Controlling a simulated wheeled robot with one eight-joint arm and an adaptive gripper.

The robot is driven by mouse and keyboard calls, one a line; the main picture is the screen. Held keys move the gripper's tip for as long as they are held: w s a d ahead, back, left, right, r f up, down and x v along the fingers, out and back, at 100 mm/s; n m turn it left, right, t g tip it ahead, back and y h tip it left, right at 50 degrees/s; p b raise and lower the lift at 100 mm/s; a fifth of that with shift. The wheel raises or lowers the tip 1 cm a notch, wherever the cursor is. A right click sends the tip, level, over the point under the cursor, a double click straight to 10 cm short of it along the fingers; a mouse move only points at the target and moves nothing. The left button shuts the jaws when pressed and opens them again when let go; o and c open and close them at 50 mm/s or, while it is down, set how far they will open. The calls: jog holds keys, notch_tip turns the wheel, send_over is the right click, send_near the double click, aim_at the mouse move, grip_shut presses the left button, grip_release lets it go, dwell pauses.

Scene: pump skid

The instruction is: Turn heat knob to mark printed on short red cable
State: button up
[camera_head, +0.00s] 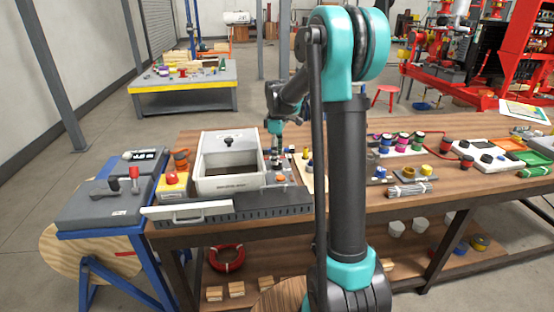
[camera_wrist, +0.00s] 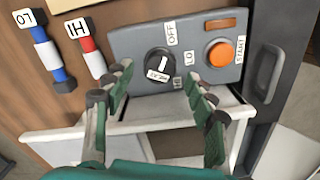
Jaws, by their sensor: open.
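In the wrist view the black heat knob (camera_wrist: 158,62) sits on a grey panel (camera_wrist: 135,42). A white label is on its face; which mark it points at is hard to tell. The marks OFF (camera_wrist: 172,32), LO (camera_wrist: 190,57) and HI (camera_wrist: 178,83) stand around its right side. A short red cable (camera_wrist: 88,44) with a tag HI (camera_wrist: 77,27) lies left of the panel. A blue cable (camera_wrist: 50,55) beside it has a tag LO. My gripper (camera_wrist: 156,76) is open and empty, its fingers on either side of the knob in the picture. It also shows in the head view (camera_head: 276,152).
An orange START button (camera_wrist: 221,53) is right of the knob. A pale open-topped box (camera_head: 228,183) stands beside the panel in the head view. Several spools (camera_head: 402,140) and other parts crowd the bench's right side.

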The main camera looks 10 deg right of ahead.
jog(key=shift+f, duration=1.05)
jog(key=c, duration=1.2)
jog(key=shift+o, duration=0.2)
